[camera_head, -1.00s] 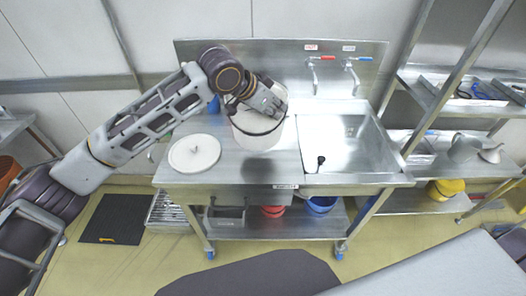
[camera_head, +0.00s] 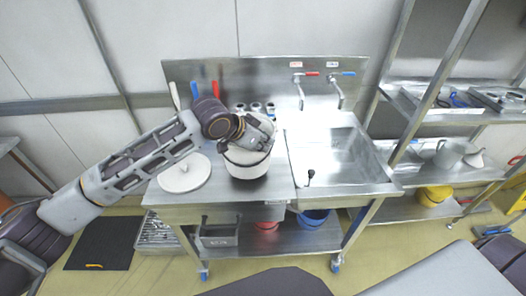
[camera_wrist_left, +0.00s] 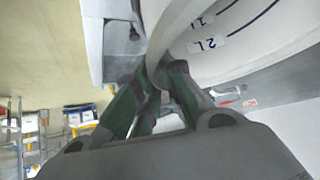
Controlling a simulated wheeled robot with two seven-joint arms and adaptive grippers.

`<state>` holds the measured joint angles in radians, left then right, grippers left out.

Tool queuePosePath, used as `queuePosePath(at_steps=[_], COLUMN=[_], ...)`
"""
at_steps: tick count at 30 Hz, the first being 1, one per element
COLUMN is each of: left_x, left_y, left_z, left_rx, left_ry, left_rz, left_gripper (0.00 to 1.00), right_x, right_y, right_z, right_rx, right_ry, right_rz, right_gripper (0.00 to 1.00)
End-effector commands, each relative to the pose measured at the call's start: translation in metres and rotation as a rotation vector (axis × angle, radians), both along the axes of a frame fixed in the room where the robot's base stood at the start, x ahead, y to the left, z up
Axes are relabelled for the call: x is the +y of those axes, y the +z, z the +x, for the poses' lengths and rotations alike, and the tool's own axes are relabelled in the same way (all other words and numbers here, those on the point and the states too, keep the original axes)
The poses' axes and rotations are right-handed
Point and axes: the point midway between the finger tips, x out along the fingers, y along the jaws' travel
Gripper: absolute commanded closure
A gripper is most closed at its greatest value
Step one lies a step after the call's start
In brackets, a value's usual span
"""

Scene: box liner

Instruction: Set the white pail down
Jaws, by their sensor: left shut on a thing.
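The white pail (camera_head: 245,165) is at the steel counter just left of the sink basin, upright, with a dark handle across its front. My left gripper (camera_head: 262,137) is at the pail's upper rim. In the left wrist view the gripper's green-padded fingers (camera_wrist_left: 160,88) are shut on the pail's wall, and litre marks show inside the white pail (camera_wrist_left: 250,45). Whether the pail's base touches the counter (camera_head: 215,188) cannot be told for sure. My right gripper is not in view.
A round white lid (camera_head: 184,173) lies on the counter left of the pail. The sink basin (camera_head: 335,150) is to the right. Several small metal items (camera_head: 256,107) and coloured-handled tools (camera_head: 194,90) stand behind. A shelf rack (camera_head: 440,180) stands at the right.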

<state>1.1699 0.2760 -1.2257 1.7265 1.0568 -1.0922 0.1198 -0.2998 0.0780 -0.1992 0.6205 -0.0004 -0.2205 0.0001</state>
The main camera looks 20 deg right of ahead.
Motion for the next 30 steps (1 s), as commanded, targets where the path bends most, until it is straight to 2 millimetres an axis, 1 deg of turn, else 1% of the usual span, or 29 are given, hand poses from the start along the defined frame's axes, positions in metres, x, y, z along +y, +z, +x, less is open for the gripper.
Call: queuePosePath(at_steps=[11, 14, 21, 24, 30], left_x=[0.0, 0.0, 0.0, 0.0, 0.0], left_y=[-0.002, -0.009, -0.033, -0.038, -0.038], left_z=[0.0, 0.0, 0.0, 0.0, 0.0], left_rx=[-0.001, 0.0, 0.0, -0.001, -0.002], left_ry=[0.001, 0.0, 0.0, 0.001, 0.0], left_rz=[-0.001, 0.001, 0.001, -0.001, 0.0], left_gripper=[1.0, 1.0, 1.0, 1.0, 1.0], right_x=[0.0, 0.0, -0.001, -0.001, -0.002], right_y=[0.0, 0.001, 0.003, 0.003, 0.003], right_z=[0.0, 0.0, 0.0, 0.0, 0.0], right_rx=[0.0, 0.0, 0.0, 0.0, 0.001], right_ry=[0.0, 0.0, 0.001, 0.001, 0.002], right_rz=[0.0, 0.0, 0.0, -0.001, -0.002], right_gripper=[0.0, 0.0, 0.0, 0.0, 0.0])
